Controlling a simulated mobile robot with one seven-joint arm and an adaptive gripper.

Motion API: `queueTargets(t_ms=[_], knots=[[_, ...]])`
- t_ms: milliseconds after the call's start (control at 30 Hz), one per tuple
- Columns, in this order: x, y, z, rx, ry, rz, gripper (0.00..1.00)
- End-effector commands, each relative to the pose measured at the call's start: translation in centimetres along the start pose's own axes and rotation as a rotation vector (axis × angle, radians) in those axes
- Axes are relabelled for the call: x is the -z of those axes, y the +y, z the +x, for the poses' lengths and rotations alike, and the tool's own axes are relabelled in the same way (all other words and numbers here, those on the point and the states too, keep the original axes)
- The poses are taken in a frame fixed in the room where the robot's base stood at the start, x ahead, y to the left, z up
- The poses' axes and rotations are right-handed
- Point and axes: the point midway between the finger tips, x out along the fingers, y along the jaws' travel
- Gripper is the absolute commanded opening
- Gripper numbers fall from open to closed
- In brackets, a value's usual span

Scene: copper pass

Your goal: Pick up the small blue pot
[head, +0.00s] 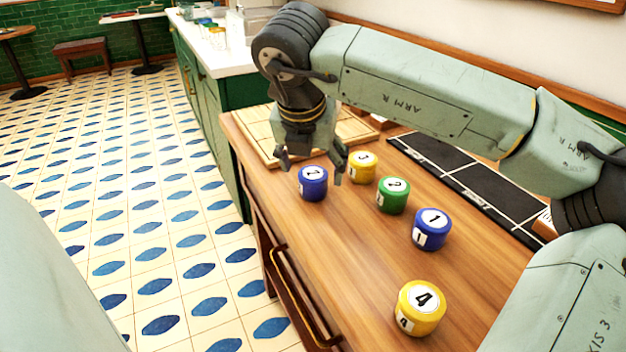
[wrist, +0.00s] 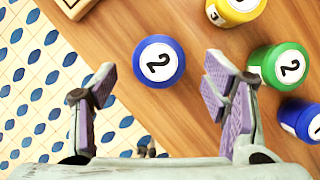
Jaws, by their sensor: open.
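I cannot tell for certain which is smaller.
A yellow pot marked 3 (head: 362,167) and a green pot marked 2 (head: 392,195) stand right of my gripper. A yellow pot marked 4 (head: 420,308) is nearer. A wooden board (head: 258,137) lies behind. A black strip (head: 470,185) runs along the right. The counter edge drops to the floor at left.

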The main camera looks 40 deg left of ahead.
Motion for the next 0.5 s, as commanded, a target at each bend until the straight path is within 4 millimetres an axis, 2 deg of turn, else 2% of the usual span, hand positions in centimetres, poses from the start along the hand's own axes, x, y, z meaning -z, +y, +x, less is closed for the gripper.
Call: queueTargets(t_ms=[267, 500], knots=[[-0.1, 0.1, 3.7, -0.002, 0.004, -0.001, 0.68], [-0.1, 0.2, 4.3, -0.002, 0.001, -0.001, 0.68]])
